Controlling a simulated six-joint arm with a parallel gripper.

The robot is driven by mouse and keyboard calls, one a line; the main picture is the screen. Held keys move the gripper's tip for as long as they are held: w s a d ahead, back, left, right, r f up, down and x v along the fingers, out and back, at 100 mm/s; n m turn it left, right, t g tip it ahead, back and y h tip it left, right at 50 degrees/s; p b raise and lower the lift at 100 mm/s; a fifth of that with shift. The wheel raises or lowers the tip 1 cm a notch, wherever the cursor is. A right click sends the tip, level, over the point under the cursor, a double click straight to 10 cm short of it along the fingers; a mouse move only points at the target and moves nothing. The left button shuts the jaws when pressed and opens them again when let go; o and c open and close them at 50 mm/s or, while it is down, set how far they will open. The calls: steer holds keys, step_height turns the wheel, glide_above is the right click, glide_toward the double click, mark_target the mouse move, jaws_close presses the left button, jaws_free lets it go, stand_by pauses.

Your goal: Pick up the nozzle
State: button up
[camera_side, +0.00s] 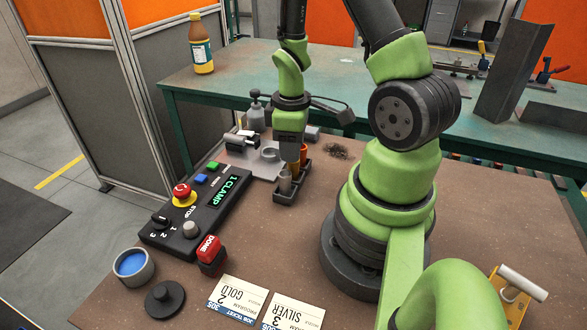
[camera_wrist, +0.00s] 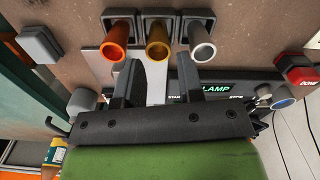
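Three cone-shaped nozzles stand upright in a row in the black rack (camera_side: 291,194). In the wrist view these are an orange-copper nozzle (camera_wrist: 115,46), a gold nozzle (camera_wrist: 157,50) and a silver nozzle (camera_wrist: 201,48). In the side view the silver nozzle (camera_side: 285,182) is nearest the camera. My gripper (camera_wrist: 171,68) is open, its fingers apart. In the wrist view the gold nozzle shows in line with the gap between the fingers, touching neither that I can see. In the side view my gripper (camera_side: 291,152) is over the rack and hides part of the nozzles.
A control box (camera_side: 196,210) with buttons and a display reading "1 CLAMP" lies left of the rack. A red DONE button (camera_side: 210,252), a cup with blue contents (camera_side: 133,266) and cards reading GOLD (camera_side: 238,298) and SILVER (camera_side: 293,312) are nearer the camera.

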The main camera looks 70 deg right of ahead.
mark_target(293, 165)
steer(key=shift+s+f, duration=0.1)
steer(key=shift+f, duration=2.45)
steer(key=shift+d, duration=0.1)
steer(key=shift+c, duration=0.5)
steer(key=c, duration=0.5)
